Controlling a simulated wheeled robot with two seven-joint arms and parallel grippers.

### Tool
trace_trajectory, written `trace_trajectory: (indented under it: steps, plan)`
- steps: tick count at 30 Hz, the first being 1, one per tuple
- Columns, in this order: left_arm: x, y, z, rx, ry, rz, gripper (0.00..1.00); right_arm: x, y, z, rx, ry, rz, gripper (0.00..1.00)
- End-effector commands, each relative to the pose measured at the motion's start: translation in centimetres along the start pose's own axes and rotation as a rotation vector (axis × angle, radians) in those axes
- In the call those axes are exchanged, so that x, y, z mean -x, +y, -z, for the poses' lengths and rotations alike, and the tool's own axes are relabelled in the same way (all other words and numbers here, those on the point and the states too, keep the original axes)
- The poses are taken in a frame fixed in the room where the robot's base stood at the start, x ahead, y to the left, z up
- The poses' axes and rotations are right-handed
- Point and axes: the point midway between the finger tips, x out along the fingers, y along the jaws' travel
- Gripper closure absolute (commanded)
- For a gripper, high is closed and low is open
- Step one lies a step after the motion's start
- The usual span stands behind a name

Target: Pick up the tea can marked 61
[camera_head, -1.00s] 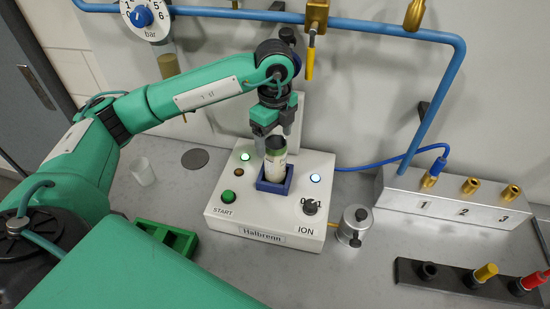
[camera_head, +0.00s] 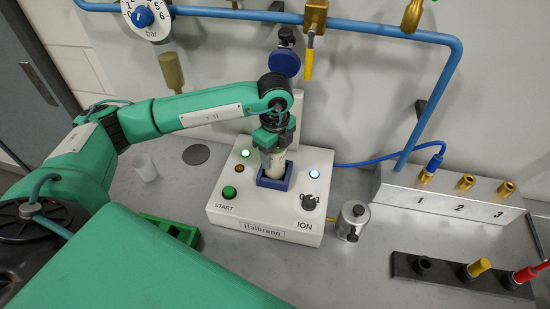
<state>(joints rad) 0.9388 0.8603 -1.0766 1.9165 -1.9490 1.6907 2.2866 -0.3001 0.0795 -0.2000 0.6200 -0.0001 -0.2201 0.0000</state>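A light can with a dark top stands in the blue square holder (camera_head: 288,182) on the white printing machine (camera_head: 240,210). Its lower part (camera_head: 273,165) shows below my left gripper (camera_head: 271,150); its upper part is hidden by the gripper. No number can be read on it. My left gripper points down from above, with its fingers at the can's sides. Whether the fingers press on the can cannot be made out. My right gripper is not in view.
A green tray (camera_head: 172,231) and a clear cup (camera_head: 145,167) are to the left. A small metal canister (camera_head: 352,220) stands right of the machine. A numbered valve block (camera_head: 440,200) and a black connector strip (camera_head: 450,274) are further right. Blue pipes run along the wall.

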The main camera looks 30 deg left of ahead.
Motion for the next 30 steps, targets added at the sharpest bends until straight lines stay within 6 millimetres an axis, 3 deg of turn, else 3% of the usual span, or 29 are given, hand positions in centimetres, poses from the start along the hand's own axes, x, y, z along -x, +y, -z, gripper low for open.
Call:
trace_trajectory:
  steps: [1,3,5,17,23,28,30]
  plan:
    - [0.0,0.0,0.0,0.000,0.000,0.000,0.56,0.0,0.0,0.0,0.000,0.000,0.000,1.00]
    - [0.0,0.0,0.0,0.000,0.000,0.000,0.69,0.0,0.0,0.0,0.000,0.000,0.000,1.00]
    - [0.0,0.0,0.0,0.000,0.000,0.000,0.73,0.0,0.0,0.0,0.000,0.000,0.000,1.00]
    - [0.9,-0.1,0.0,0.001,0.000,0.002,0.73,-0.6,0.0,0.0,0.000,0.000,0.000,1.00]
    - [3.5,-0.1,0.0,0.000,0.000,0.005,0.73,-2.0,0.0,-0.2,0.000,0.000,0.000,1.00]
    - [6.9,-0.1,0.0,0.000,0.000,0.006,0.73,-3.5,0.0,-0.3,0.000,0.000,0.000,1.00]
    - [6.7,1.3,0.7,-0.004,0.000,0.001,0.73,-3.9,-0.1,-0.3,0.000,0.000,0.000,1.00]
